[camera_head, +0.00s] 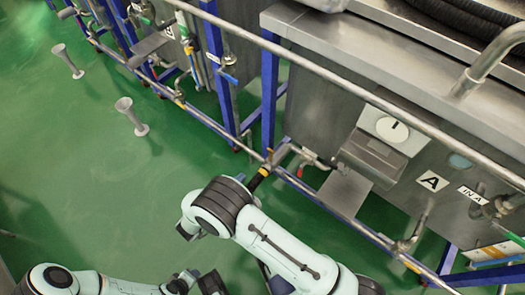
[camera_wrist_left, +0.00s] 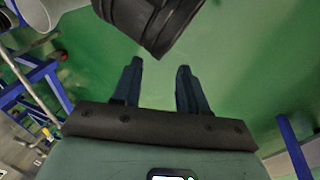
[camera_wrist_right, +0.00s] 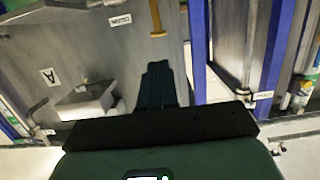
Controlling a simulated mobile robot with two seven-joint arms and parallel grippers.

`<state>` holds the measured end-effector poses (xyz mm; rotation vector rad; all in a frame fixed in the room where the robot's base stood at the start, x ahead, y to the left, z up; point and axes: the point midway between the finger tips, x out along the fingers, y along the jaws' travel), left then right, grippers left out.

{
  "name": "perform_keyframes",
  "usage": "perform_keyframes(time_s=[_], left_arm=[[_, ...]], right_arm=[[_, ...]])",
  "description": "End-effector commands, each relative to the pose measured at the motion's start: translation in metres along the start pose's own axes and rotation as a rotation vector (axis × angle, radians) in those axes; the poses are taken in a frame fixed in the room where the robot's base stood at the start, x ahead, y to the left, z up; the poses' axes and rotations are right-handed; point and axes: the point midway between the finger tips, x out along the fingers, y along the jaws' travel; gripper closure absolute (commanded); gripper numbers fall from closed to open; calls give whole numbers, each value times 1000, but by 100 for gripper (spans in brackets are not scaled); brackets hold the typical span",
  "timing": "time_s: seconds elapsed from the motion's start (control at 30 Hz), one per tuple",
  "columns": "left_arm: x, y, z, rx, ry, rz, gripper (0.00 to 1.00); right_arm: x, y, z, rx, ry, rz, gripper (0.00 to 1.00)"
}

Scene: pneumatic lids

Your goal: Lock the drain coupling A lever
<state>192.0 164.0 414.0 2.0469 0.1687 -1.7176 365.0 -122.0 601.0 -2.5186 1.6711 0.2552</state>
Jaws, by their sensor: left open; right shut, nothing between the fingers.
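Tank A carries a label "A" (camera_head: 432,181). A small pipe fitting with a red part (camera_head: 300,170) shows low on the tank, beside the blue frame; I cannot tell for sure that it is drain coupling A. In the right wrist view the right gripper (camera_wrist_right: 157,85) is shut and empty. An orange lever-like piece (camera_wrist_right: 157,22) shows above its fingertips; contact is not clear. Whether the lever is locked cannot be told. My left gripper (camera_wrist_left: 158,85) is open and empty over the green floor.
A long steel rail (camera_head: 350,85) runs in front of the tanks. Blue posts (camera_head: 270,85) and a low blue rail (camera_head: 340,215) stand close to the fitting. White pedestals (camera_head: 132,116) stand on the open green floor (camera_head: 90,170) at the left.

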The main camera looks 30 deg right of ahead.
Motion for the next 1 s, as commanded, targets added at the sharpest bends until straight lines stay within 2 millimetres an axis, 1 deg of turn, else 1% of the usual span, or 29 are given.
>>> perform_keyframes(time_s=[0.33,0.47,0.57,0.87,1.0], left_arm=[[0,0,-1,0,2,0,57],[2,0,-2,0,6,0,57],[4,-1,-5,-1,14,-1,57],[18,-6,-23,-5,66,-5,57],[25,-12,-20,-11,57,-14,57]], right_arm=[[-2,1,-1,3,4,8,100],[5,1,-1,3,4,8,100],[18,1,0,3,4,10,100],[82,2,0,4,3,11,100],[108,2,0,4,4,9,100]])
